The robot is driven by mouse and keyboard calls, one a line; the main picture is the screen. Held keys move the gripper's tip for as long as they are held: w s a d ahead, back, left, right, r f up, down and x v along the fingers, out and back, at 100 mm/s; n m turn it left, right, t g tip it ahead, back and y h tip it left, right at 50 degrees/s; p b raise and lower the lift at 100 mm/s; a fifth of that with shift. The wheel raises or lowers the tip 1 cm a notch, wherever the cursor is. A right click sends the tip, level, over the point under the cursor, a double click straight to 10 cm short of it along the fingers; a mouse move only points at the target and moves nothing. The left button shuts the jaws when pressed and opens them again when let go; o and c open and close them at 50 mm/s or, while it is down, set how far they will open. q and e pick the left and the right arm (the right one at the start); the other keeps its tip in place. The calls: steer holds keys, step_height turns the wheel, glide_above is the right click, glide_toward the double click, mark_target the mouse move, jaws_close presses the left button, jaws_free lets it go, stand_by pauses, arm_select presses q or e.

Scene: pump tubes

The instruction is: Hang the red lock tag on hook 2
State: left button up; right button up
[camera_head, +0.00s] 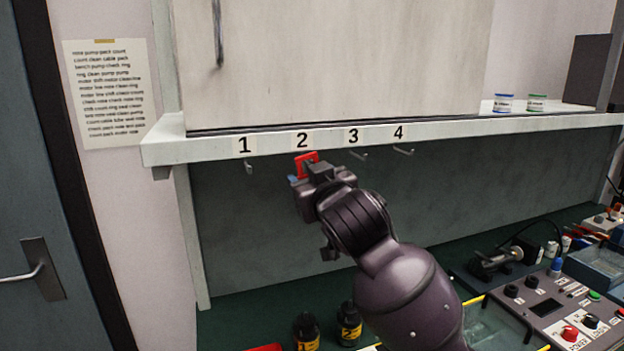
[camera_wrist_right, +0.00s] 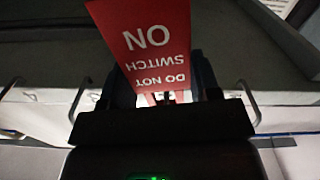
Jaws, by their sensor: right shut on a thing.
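The red lock tag (camera_head: 306,162) is held by my right gripper (camera_head: 307,174), just under the shelf edge below the number 2 label (camera_head: 302,141). In the right wrist view the tag (camera_wrist_right: 146,38) shows white lettering, upside down, between the two dark fingers (camera_wrist_right: 163,90) of my shut gripper. Hook 2 is not visible in the head view; the tag and gripper cover that spot. I cannot tell whether the tag touches it. My left gripper is not in view.
Hook 1 (camera_head: 248,167) is left of the gripper; hooks 3 (camera_head: 358,155) and 4 (camera_head: 403,151) are to its right, all bare. Two dark bottles (camera_head: 348,323) stand on the bench below. A control box (camera_head: 550,305) is at the lower right.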

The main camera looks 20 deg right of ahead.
stand_by(0.4)
steer(key=o, duration=1)
steer(key=shift+s, duration=0.1)
arm_select(q)
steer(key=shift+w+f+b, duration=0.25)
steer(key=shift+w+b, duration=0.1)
steer(key=shift+b, duration=0.45)
arm_select(e)
steer(key=s, duration=1)
steer(key=shift+s+d, duration=0.2)
steer(key=shift+s, duration=0.15)
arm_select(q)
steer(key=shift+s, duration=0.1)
arm_select(e)
steer(key=shift+s, duration=0.1)
